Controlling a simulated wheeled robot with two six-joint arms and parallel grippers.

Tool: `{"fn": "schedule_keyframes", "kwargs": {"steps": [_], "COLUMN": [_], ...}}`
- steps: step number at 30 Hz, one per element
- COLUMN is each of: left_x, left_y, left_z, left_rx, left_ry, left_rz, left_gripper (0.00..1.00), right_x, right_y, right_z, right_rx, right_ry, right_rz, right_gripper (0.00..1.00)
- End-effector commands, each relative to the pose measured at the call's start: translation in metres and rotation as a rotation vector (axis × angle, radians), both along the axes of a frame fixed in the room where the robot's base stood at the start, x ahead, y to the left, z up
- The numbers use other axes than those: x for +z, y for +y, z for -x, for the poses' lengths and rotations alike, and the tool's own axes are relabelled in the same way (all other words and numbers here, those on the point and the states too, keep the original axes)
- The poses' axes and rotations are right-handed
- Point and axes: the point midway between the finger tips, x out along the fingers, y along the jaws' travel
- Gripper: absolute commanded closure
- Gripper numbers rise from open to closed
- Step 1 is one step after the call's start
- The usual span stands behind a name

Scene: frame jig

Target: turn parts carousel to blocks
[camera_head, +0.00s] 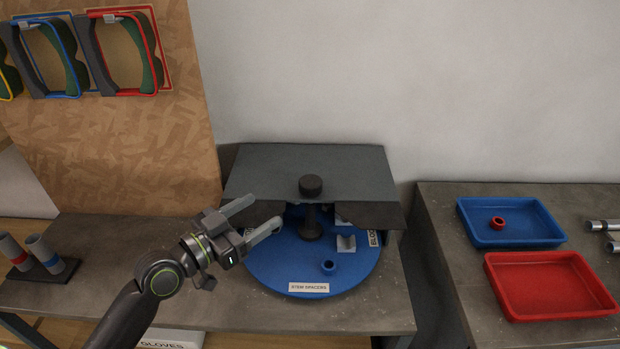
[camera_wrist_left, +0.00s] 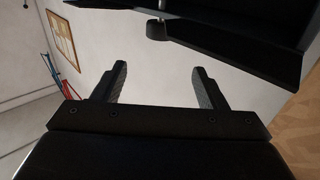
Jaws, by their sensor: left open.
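The parts carousel (camera_head: 325,278) is a round blue turntable with a dark central post and a black knob (camera_head: 311,186) on top. A grey cover hides its back half. A white label reading "STEM SPACERS" (camera_head: 309,288) faces front. A second label, partly hidden and seeming to read "BLOCKS" (camera_head: 374,237), is at the right edge by the cover. A grey notched block (camera_head: 346,243) and a small blue ring (camera_head: 328,267) sit on the disc. My left gripper (camera_head: 260,218) is open and empty at the carousel's left side; its fingers show in the left wrist view (camera_wrist_left: 160,85). My right gripper is out of view.
The grey cover (camera_head: 260,175) overhangs the carousel's back. A holder with two grey cylinders (camera_head: 45,262) stands left. On the right table are a blue tray (camera_head: 535,237) with a red ring (camera_head: 498,222), and a red tray (camera_head: 510,300). The bench front left is clear.

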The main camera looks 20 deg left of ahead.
Motion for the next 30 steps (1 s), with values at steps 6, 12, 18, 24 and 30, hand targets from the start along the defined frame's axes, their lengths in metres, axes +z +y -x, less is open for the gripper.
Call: {"fn": "schedule_keyframes", "kwargs": {"steps": [6, 12, 18, 24, 30], "left_x": [0.003, 0.004, 0.004, 0.002, 0.001], "left_y": [-0.017, -0.037, -0.055, -0.065, -0.068], "left_z": [-0.032, -0.066, -0.098, -0.117, -0.122], "left_rx": [0.002, 0.0, -0.001, 0.0, 0.0], "left_ry": [-0.001, 0.001, 0.001, 0.002, 0.001], "left_rz": [0.005, 0.004, 0.003, 0.0, -0.002], "left_gripper": [0.34, 0.34, 0.34, 0.34, 0.34], "right_x": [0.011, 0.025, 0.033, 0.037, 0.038], "right_y": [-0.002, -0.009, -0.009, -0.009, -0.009], "right_z": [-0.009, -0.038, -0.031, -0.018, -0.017], "right_rx": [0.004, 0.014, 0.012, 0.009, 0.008], "right_ry": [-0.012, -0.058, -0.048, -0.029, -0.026], "right_rz": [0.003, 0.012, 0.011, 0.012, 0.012], "right_gripper": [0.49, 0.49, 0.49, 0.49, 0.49]}}
